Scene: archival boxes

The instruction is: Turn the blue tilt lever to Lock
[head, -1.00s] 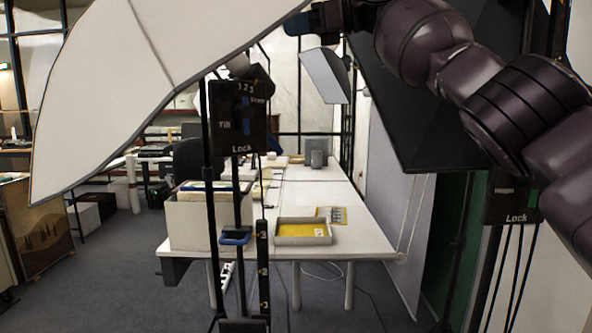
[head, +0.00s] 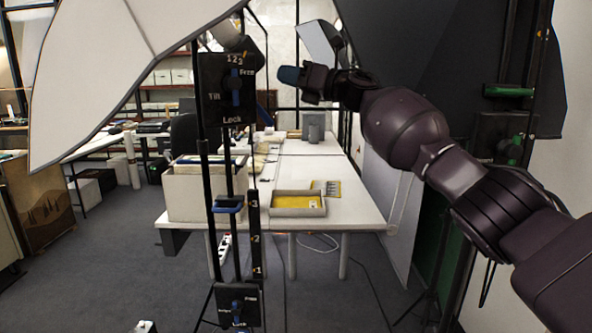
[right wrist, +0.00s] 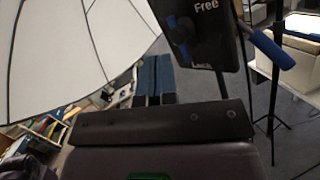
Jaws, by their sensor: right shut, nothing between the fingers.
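The black tilt panel (head: 229,90) is on the left light stand, marked "Tilt", "123", "Free" at upper right and "Lock" at the bottom. Its blue tilt lever (head: 235,88) stands roughly upright in the head view; its exact setting is hard to read. In the right wrist view the lever (right wrist: 182,38) is on the panel near "Free". My right gripper (head: 289,75), with blue fingertips, is to the right of the panel at about lever height, apart from it. Its fingers (right wrist: 155,80) are shut and empty. My left gripper is out of view.
A white umbrella (head: 120,60) hangs left of the panel. A blue clamp handle (head: 228,205) and a lower panel (head: 238,304) with another blue lever are on the same stand. A white table (head: 350,210) stands behind. Another stand at right has green levers (head: 508,91).

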